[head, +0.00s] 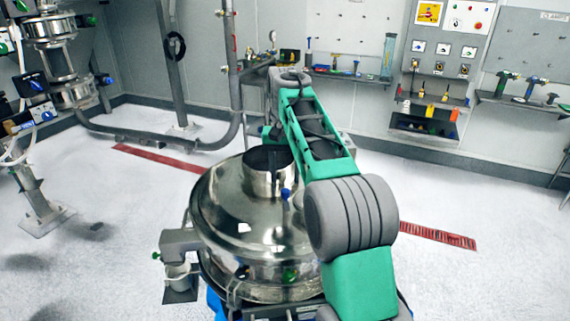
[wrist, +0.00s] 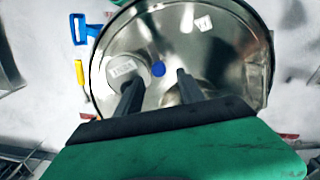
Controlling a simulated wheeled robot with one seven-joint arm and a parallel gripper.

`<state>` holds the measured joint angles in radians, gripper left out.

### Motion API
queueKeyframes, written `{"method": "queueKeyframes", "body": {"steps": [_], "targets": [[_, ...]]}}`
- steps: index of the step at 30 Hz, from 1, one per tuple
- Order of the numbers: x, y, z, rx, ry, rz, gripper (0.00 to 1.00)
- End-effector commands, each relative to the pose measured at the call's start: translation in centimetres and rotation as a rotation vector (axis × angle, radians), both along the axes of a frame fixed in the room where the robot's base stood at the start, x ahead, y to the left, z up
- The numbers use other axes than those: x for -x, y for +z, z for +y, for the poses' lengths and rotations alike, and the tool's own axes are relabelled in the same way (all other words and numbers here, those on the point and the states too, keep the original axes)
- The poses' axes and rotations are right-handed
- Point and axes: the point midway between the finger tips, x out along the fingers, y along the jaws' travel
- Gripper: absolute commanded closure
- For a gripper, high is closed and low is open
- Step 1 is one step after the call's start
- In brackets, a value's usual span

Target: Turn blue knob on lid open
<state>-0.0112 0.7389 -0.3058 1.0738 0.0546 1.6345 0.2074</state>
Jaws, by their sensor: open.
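The shiny metal lid (head: 225,205) sits on top of the round sifter, with a cylindrical neck (head: 262,183) rising from it. The blue knob (head: 285,193) shows beside the neck in the head view, close to my arm. In the wrist view the lid (wrist: 205,45) fills the upper middle, and the blue knob (wrist: 158,69) shows as a small round dot. My gripper (wrist: 156,78) is open, with one finger on each side of the knob in the picture. I cannot tell how far the fingertips are from the knob.
A blue handle (wrist: 78,28) and a yellow handle (wrist: 80,73) show left of the lid in the wrist view. A grey pipe (head: 155,138) runs behind the sifter. Tool shelves (head: 350,75) line the back wall. The white floor (head: 100,255) at left is mostly clear.

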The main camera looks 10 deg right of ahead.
Motion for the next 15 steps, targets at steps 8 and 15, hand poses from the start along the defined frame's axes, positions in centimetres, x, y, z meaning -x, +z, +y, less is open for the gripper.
{"method": "queueKeyframes", "body": {"steps": [8, 15], "targets": [[0.1, 2.8, -0.1, 0.003, 0.000, -0.001, 0.54], [0.1, 3.0, -0.1, 0.004, 0.000, 0.001, 0.54]]}}
